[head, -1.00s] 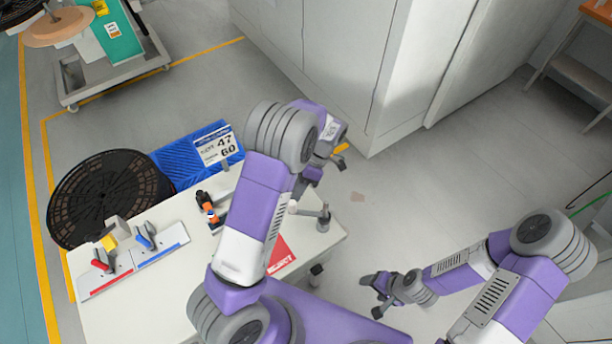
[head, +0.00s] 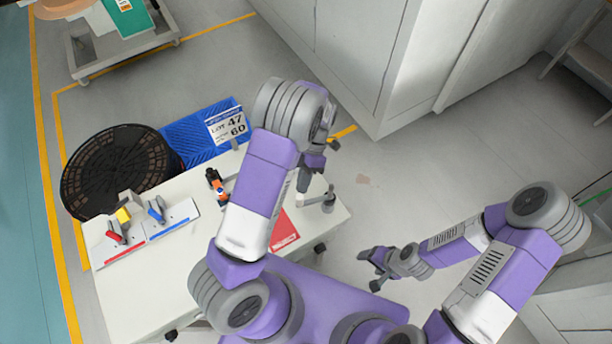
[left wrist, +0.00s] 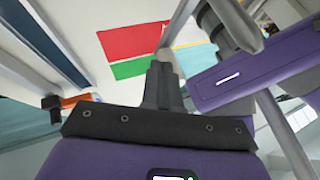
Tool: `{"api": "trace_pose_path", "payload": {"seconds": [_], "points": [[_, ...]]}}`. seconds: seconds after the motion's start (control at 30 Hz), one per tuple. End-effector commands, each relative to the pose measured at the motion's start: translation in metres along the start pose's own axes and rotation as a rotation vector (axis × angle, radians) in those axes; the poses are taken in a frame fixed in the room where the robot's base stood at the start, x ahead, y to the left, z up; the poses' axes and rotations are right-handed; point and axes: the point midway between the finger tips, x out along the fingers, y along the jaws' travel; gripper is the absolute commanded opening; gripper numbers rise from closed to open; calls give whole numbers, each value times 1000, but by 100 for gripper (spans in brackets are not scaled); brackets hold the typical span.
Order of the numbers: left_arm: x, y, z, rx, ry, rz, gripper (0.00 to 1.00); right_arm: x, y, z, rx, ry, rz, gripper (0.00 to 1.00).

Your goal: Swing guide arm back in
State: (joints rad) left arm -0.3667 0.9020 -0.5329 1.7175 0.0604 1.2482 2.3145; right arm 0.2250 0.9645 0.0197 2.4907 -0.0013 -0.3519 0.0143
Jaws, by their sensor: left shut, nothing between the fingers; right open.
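A small grey guide arm (head: 317,202) with an upright post stands at the right edge of the white table in the head view. My left gripper (head: 304,183) is beside it, just above it in the picture; I cannot tell whether they touch. The left wrist view shows its dark fingers (left wrist: 161,78) shut together with nothing between them. My left forearm hides part of the table. My right gripper (head: 372,268) is open and empty over the floor, right of the table.
The white table (head: 150,290) carries a red mat (head: 284,232), an orange and black device (head: 216,186), and red (head: 116,234) and blue (head: 157,211) levers. Grey cabinets (head: 350,50) are further back; floor between is clear.

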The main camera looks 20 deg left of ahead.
Motion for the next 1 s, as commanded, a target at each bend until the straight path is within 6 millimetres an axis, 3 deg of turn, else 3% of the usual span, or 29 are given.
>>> {"api": "trace_pose_path", "payload": {"seconds": [0.5,0.77,1.0], "points": [[-3,0,5,-1,0,0,0,-2,-1,0,0,0,0,67],[-15,33,-6,-15,-6,-5,0,-8,-3,0,0,0,0,67],[-74,31,-4,-10,-8,-1,0,-8,-3,0,0,0,0,67]]}}
